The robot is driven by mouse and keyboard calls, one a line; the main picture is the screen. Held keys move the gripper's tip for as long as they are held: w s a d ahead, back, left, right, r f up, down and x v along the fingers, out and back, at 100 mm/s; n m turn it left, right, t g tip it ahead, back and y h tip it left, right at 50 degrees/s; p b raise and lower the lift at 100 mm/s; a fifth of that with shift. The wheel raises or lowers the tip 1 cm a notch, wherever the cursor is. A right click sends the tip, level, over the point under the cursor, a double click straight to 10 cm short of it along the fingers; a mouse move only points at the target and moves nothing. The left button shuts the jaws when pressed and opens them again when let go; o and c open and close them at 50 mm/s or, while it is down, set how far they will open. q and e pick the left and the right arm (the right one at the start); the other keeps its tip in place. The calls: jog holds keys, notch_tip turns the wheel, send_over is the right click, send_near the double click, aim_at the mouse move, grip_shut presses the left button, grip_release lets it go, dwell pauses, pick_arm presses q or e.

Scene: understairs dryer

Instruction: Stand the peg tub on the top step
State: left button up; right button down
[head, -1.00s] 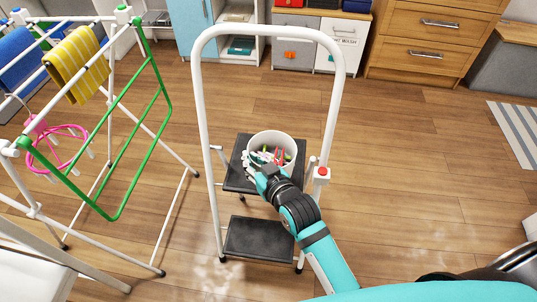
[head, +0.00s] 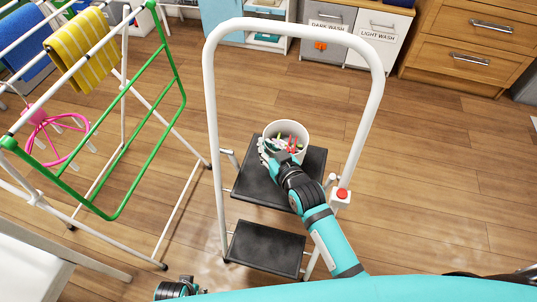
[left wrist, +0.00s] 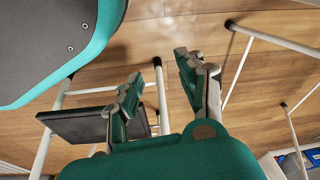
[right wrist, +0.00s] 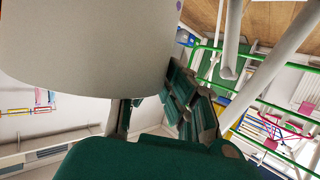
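The white peg tub (head: 287,133), with coloured pegs (head: 285,144) inside, is upright over the far part of the dark top step (head: 258,185). I cannot tell whether its base touches the step. My right gripper (head: 270,148) is at the tub's near left rim and appears shut on its wall. In the right wrist view the tub (right wrist: 85,45) fills the upper left and hides part of one finger (right wrist: 123,115). My left gripper (left wrist: 160,75) is open and empty, low beside the step stool; it shows at the bottom of the head view (head: 178,288).
The stool's white hoop (head: 212,120) rises around the steps, with a red button (head: 342,194) on its right side. A lower step (head: 265,248) is empty. A drying rack (head: 110,150) stands left. Laundry bins (head: 375,40) and drawers (head: 470,45) line the back.

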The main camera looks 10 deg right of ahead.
pick_arm(q)
jog(key=shift+w+d+r+b, duration=0.1)
jog(key=shift+w+r, duration=0.15)
jog(key=shift+r, duration=0.2)
jog(key=shift+w+a+r+b, duration=0.1)
jog(key=shift+w+r, duration=0.2)
jog(key=shift+r, duration=0.2)
jog(key=shift+w+d+r+b, duration=0.1)
jog(key=shift+w+r, duration=0.15)
jog(key=shift+r, duration=0.2)
pick_arm(e)
jog(key=shift+f, duration=1.55)
jog(key=shift+f, duration=0.1)
jog(key=c, duration=2)
grip_release()
jog(key=shift+f, duration=0.15)
jog(key=o, duration=0.5)
pick_arm(q)
jog(key=shift+w+r, duration=0.1)
jog(key=shift+r, duration=0.05)
